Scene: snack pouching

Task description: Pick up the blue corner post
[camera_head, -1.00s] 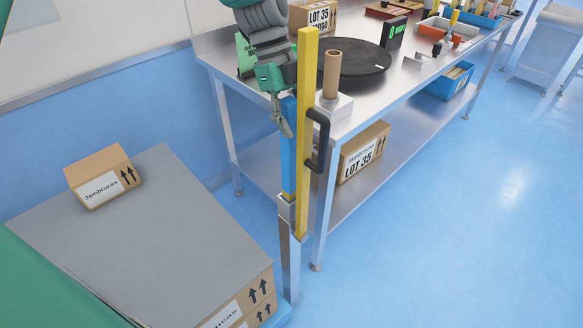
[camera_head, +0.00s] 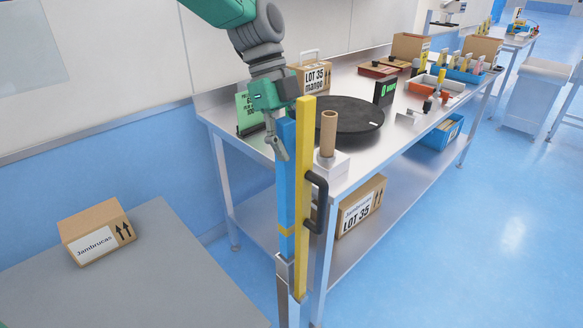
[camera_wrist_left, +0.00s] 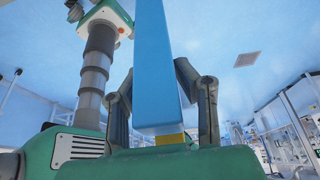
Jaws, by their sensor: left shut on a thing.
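The blue corner post (camera_head: 287,185) stands upright beside a tall yellow post (camera_head: 303,190), with a yellow band around its lower part. Its lower end meets a grey metal post (camera_head: 283,275); I cannot tell whether it still sits inside. My left gripper (camera_head: 279,145) is shut on the blue post near its top. In the left wrist view the blue post (camera_wrist_left: 157,70) runs between the two fingers (camera_wrist_left: 160,108), with a yellow patch near the palm. My right gripper is not in view.
A black handle (camera_head: 319,200) sticks out from the yellow post. Close behind is a steel table (camera_head: 355,165) with a cardboard tube (camera_head: 328,133), a black turntable (camera_head: 350,117), boxes and trays. A carton (camera_head: 97,232) sits on a grey surface at left. The blue floor at right is open.

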